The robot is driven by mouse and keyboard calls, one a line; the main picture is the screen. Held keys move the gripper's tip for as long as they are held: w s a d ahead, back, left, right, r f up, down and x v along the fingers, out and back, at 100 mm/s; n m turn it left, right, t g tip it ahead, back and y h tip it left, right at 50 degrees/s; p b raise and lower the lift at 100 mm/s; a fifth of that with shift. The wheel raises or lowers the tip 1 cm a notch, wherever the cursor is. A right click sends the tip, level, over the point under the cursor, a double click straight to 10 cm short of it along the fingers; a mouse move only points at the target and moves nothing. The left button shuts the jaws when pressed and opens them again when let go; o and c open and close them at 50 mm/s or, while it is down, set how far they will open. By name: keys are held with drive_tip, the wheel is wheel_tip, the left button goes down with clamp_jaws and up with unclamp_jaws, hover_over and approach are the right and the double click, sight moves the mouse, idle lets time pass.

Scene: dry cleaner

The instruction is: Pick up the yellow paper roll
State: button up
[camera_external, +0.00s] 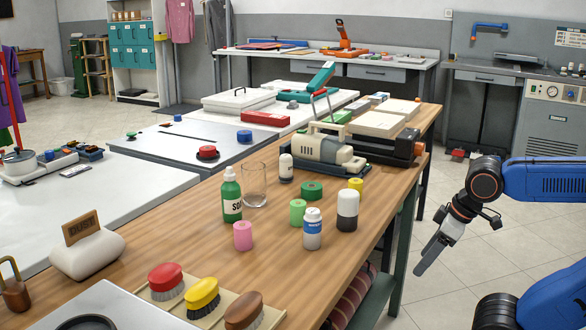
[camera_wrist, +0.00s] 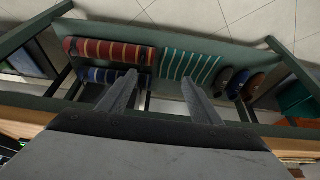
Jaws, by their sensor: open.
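The yellow paper roll (camera_external: 356,185) stands on the wooden workbench (camera_external: 190,247), near its right edge. A white-and-black bottle (camera_external: 347,209) stands just in front of it and hides its lower part. My gripper (camera_external: 428,262) hangs in the air to the right of the bench, beyond its edge and apart from the roll, pointing down and to the left. In the wrist view my gripper (camera_wrist: 160,95) shows two spread fingers with nothing between them. The yellow roll does not show in the wrist view.
Near the roll stand a dark green roll (camera_external: 312,190), a light green roll (camera_external: 298,212), a pink roll (camera_external: 243,235), a white-and-blue bottle (camera_external: 312,229) and a machine (camera_external: 325,149). Striped rolled fabrics (camera_wrist: 110,50) lie on the bench's lower shelf. Brushes (camera_external: 202,297) are at the front.

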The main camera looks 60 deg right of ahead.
drive_tip(key=shift+c, duration=0.5)
wheel_tip(320, 180, up, 25)
drive_tip(key=m+g, duration=0.5)
drive_tip(key=m, duration=1.1)
hover_over(356, 180)
drive_tip(key=f, duration=1.1)
drive_tip(key=shift+s+f, duration=0.2)
drive_tip(key=shift+w+a+f, duration=0.1)
drive_tip(key=shift+f, duration=1.25)
drive_tip(key=shift+w+f, duration=0.1)
drive_tip(key=shift+f, duration=1.25)
drive_tip(key=c, duration=1.1)
